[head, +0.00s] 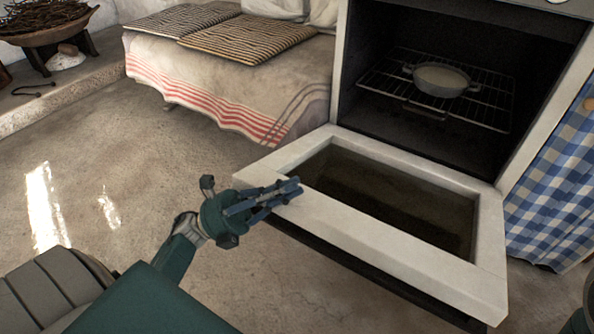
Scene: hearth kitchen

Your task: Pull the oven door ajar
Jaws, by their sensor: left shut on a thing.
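The oven (340,60) stands at the right with its dark cavity in plain view. Its door (400,240) is hinged at the bottom and swung far down, close to level, with a pale frame around a dark glass pane. A dark strip runs under the door's front edge. My left gripper (288,190) is at the door's left front corner, shut on the door's edge. The fingers hide part of that corner, so the exact contact is hard to see. My right gripper is out of view.
A pale pot (440,79) sits on the wire rack (490,108) inside the oven. A draped bench (235,85) with striped cushions stands left of the oven. A blue checked cloth (555,200) hangs at the right. The floor (110,170) at the left is clear.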

